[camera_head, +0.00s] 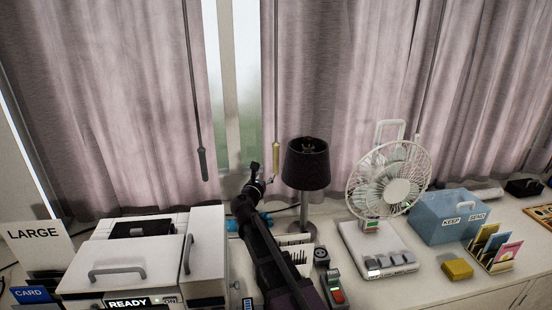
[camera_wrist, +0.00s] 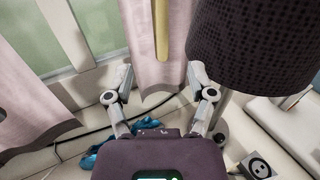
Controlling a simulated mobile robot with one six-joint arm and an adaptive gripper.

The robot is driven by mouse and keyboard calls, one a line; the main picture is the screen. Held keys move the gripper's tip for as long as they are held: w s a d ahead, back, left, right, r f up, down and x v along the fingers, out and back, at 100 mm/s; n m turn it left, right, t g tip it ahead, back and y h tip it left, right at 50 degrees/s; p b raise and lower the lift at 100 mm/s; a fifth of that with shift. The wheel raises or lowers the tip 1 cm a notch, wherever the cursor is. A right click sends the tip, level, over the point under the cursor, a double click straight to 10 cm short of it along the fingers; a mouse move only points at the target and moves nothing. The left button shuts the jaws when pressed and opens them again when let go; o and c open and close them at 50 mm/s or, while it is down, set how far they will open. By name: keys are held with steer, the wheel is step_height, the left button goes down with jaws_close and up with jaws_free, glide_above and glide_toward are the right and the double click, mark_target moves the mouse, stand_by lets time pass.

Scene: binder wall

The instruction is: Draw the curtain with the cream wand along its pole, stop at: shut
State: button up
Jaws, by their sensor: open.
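The cream wand (camera_head: 275,158) hangs upright on a thin dark rod in front of the right-hand pink curtain (camera_head: 340,70), near its left edge. In the wrist view the wand (camera_wrist: 162,28) hangs ahead, its lower end in line with the space between my fingertips. My gripper (camera_head: 264,174) is open and empty, low beside the wand's lower end. In the wrist view my gripper (camera_wrist: 160,72) has its two fingers spread apart. I cannot tell how far the wand is in depth. The pole is out of view.
A dark-shaded lamp (camera_head: 306,165) stands close right of my gripper. A grey wand (camera_head: 202,162) hangs by the left curtain (camera_head: 110,100), with bare window (camera_head: 240,90) between the curtains. A fan (camera_head: 390,180), blue box (camera_head: 450,215) and white machine (camera_head: 125,265) stand on the counter.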

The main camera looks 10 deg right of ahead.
mark_target(275, 160)
stand_by(0.3)
steer(key=x, duration=1.3)
steer(key=shift+w+d, duration=0.2)
steer(key=shift+w, duration=0.1)
jaws_close()
